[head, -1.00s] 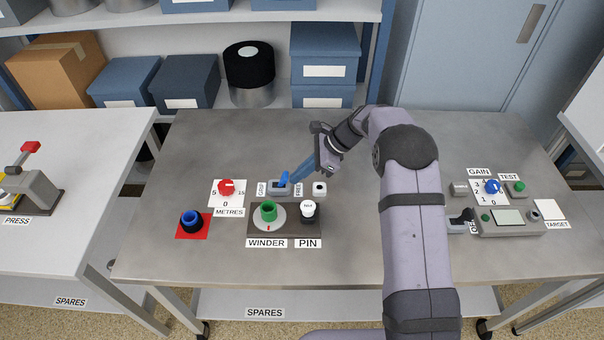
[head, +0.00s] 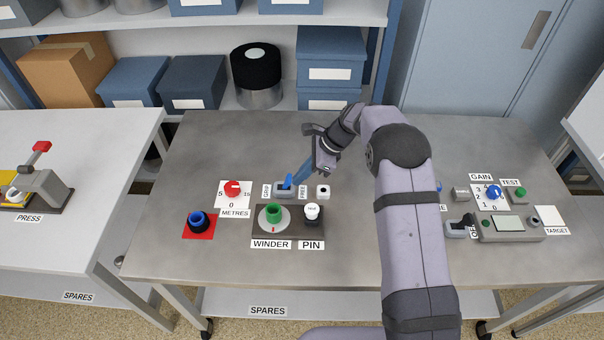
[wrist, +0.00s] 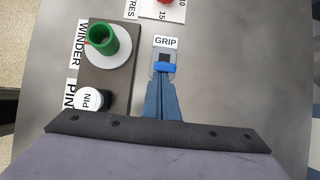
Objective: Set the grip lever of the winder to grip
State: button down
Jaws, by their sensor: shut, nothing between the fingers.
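The winder's grip lever (head: 288,181) is blue and stands in a small grey housing between a GRIP label (head: 267,191) on the left and a FREE label (head: 303,191) on the right. In the wrist view the lever (wrist: 166,68) lies across the housing below a dark slot, on the side away from the GRIP label (wrist: 166,41). My gripper (head: 297,180) has its blue fingers shut, with nothing between them. Its fingertips (wrist: 165,79) are right at the lever's FREE side; whether they touch cannot be told. The FREE label is hidden in the wrist view.
The winder (head: 258,232), with a green hub and white PIN knob (head: 312,211), sits just in front of the lever. Instruments (head: 512,228) stand at the table's right.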

aim_at(288, 178)
jog(key=shift+a+r+h+p, duration=0.45)
jog(key=shift+r+h+p, duration=0.15)
jog(key=shift+p, duration=0.4)
jog(key=shift+a+r+h+p, duration=0.3)
jog(key=shift+a+h+p, duration=0.4)
jog(key=shift+p, duration=0.5)
jog(key=shift+a+h+p, duration=0.4)
jog(key=shift+a+h, duration=0.15)
jog(key=shift+h, duration=0.45)
jog(key=shift+a+f, duration=0.1)
jog(key=shift+a, duration=0.05)
jog(key=shift+r+p, duration=0.45)
jog(key=shift+r, duration=0.35)
